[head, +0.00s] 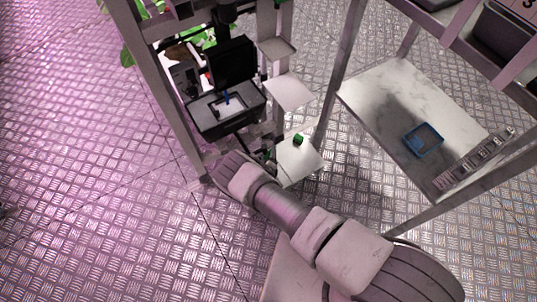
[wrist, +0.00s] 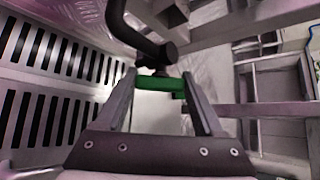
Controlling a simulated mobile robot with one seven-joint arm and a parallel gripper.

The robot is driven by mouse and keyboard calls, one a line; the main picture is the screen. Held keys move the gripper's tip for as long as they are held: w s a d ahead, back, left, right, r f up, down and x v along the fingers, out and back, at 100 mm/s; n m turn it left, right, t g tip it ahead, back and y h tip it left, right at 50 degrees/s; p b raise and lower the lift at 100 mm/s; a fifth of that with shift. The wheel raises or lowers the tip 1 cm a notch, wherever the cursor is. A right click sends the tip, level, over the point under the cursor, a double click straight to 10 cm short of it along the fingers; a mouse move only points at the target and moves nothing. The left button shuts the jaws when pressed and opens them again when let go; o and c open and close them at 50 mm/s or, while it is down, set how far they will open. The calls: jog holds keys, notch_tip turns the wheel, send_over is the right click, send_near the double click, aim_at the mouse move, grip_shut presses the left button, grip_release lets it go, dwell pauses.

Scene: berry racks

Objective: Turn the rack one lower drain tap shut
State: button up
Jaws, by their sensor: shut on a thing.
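In the wrist view, the drain tap's green handle (wrist: 152,84) lies crosswise between the fingertips of my gripper (wrist: 160,78), which is shut on it. A bent black pipe (wrist: 140,36) comes down from the top to a dark fitting just behind the handle. I cannot tell from the handle how far the tap is turned. In the head view, my arm reaches in low at the rack (head: 165,95); the fingers are mostly hidden there. A small green piece (head: 298,139) shows above a white plate (head: 301,160); I cannot tell whether it is the same handle.
A black box with an open lid (head: 228,112) sits in the rack above my wrist. A slotted grey panel (wrist: 45,80) stands close on the left in the wrist view. To the right, a marble-topped table (head: 385,100) holds a blue tray (head: 424,152).

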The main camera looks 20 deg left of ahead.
jog(key=c, duration=0.4)
jog(key=shift+r+g+p, duration=0.3)
jog(key=shift+p, duration=0.7)
jog(key=shift+m+g+y+p, duration=0.3)
jog(key=shift+m+p, duration=0.1)
jog(key=shift+p, duration=0.2)
jog(key=shift+f+m+g+y+p, duration=0.25)
jog(key=shift+m+g+y+p, duration=0.4)
jog(key=shift+g+p, duration=0.5)
jog(key=o, duration=1.4)
